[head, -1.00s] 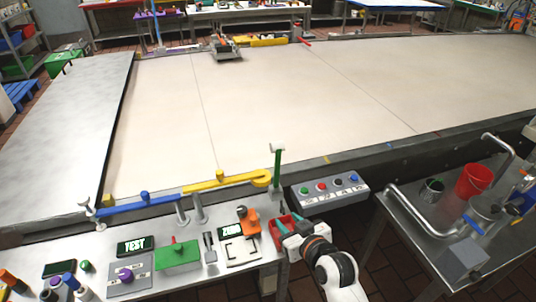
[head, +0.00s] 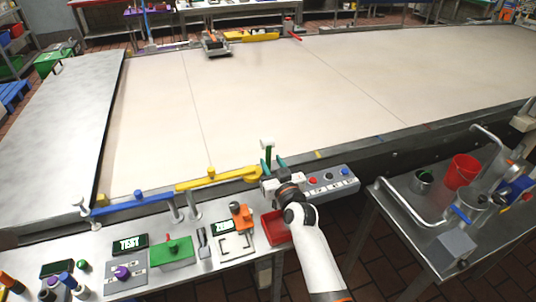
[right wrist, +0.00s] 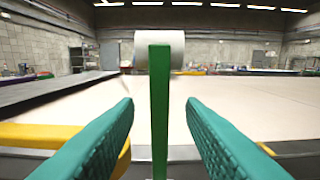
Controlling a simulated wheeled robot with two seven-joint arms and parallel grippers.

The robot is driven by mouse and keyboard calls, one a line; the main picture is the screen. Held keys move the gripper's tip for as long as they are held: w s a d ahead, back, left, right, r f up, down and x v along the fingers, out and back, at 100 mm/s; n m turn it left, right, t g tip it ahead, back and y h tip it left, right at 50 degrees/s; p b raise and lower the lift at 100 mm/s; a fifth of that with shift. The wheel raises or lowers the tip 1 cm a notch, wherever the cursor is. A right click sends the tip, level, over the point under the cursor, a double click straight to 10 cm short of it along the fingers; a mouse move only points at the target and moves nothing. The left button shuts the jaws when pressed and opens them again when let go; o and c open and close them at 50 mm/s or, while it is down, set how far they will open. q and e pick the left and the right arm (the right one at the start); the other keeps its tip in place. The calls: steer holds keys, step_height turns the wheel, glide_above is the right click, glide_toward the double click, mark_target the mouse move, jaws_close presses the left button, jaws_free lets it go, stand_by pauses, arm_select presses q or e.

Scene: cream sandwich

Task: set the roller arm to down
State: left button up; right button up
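A green upright bar (head: 268,153) with a white roller (head: 267,142) at its top stands at the near edge of the large pale surface; I take it to be the roller arm. In the right wrist view the green bar (right wrist: 160,100) rises straight up the middle, with the white roller (right wrist: 175,50) across its top. My right gripper (head: 274,165) is open, its teal fingers on either side of the bar. Gaps show between bar and fingers in the wrist view. The bar's lower end is hidden by my gripper. My left gripper is not in view.
A yellow arm (head: 215,179) and a blue arm (head: 135,203) lie along the near edge, left of the bar. A grey button box (head: 332,183) is close right of my gripper. A red tray (head: 275,228) lies below it. The pale surface (head: 330,100) beyond is clear.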

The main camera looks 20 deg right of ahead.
mark_target(269, 158)
steer(key=shift+w, duration=1.9)
jaws_close()
